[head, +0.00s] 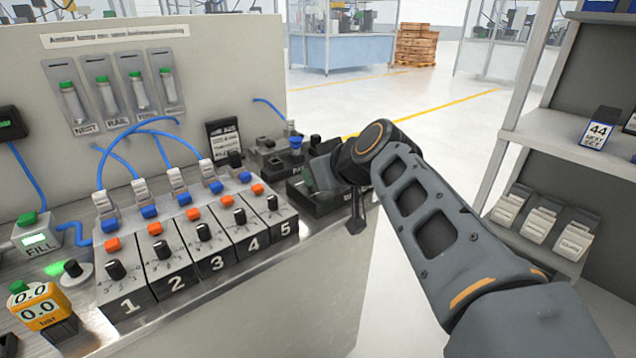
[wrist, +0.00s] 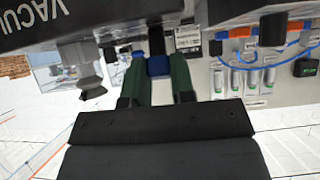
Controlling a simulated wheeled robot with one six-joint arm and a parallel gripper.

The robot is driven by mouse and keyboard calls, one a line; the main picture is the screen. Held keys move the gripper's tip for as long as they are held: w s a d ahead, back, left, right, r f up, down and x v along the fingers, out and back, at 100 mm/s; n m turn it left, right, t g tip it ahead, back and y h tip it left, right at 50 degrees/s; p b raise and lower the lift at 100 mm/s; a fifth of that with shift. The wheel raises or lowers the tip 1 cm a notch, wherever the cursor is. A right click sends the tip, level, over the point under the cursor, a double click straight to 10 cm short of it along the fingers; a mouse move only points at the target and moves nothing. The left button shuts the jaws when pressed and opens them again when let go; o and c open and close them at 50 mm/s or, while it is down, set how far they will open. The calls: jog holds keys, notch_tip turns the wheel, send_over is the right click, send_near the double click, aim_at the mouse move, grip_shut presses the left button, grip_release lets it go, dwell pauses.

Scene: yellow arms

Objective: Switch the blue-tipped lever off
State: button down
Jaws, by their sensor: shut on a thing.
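My gripper (wrist: 158,70) has green fingers, and they are closed around the blue tip (wrist: 158,66) of a lever in the wrist view, which looks upside down. The lever is next to a dark block with white letters reading "VACU" (wrist: 48,18). In the head view my gripper (head: 308,178) is low over a dark block (head: 322,200) at the right end of the bench, and my wrist hides the held tip. Whether the lever stands at on or off cannot be told.
A dark unit with a blue knob (head: 295,140) stands just behind my gripper. Numbered modules with black knobs (head: 203,232) and orange buttons line the bench to the left. A shelf (head: 560,150) stands at the right. The floor between bench and shelf is clear.

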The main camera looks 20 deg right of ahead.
dwell(0.4)
jog(key=c, duration=1)
grip_release()
jog(key=shift+o, duration=0.2)
